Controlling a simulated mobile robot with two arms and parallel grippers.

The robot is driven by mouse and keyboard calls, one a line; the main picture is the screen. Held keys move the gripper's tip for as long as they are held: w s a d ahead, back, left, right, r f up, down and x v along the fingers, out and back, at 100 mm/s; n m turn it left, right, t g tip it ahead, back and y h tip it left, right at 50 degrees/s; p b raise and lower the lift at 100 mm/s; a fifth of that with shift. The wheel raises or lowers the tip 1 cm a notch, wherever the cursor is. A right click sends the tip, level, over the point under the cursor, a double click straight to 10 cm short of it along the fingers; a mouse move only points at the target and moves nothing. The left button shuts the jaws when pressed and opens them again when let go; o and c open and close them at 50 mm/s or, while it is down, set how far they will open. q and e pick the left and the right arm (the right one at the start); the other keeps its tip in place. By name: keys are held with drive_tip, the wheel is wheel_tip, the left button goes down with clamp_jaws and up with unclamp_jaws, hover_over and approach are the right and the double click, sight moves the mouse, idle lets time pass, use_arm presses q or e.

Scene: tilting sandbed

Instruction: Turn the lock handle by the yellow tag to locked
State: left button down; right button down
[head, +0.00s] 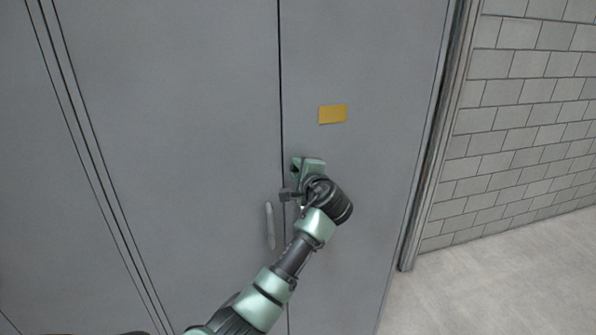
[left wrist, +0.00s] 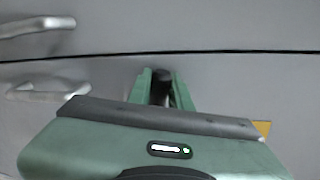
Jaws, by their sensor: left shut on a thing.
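The yellow tag (head: 333,114) is a plain rectangle on the grey right-hand door. My left gripper (head: 297,168) is just below and left of it, at the door near the seam. In the left wrist view, the green fingers are shut on a dark lock handle (left wrist: 161,86), of which only a small black part shows between them. In the head view my gripper and wrist hide that handle, so I cannot tell its angle. A corner of the tag also shows in the left wrist view (left wrist: 263,128). My right gripper is not in view.
A silver pull handle (head: 269,226) stands upright on the left-hand door (head: 180,110). A second pull handle (left wrist: 48,88) shows in the left wrist view, below the seam. A grey block wall (head: 530,100) and open floor (head: 490,280) lie to the right.

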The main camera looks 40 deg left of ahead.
use_arm(q)
drive_tip(key=shift+f+n+b, duration=0.25)
drive_tip(key=shift+n+b, duration=0.25)
drive_tip(key=shift+n, duration=0.6)
drive_tip(key=shift+t, duration=0.3)
drive_tip(key=c, duration=1.3)
unclamp_jaws()
drive_tip(key=shift+s, duration=0.1)
drive_tip(key=b+v, duration=0.2)
drive_tip(key=v, duration=0.5)
drive_tip(key=shift+s+d+r, duration=0.2)
drive_tip(key=shift+s+d, duration=0.05)
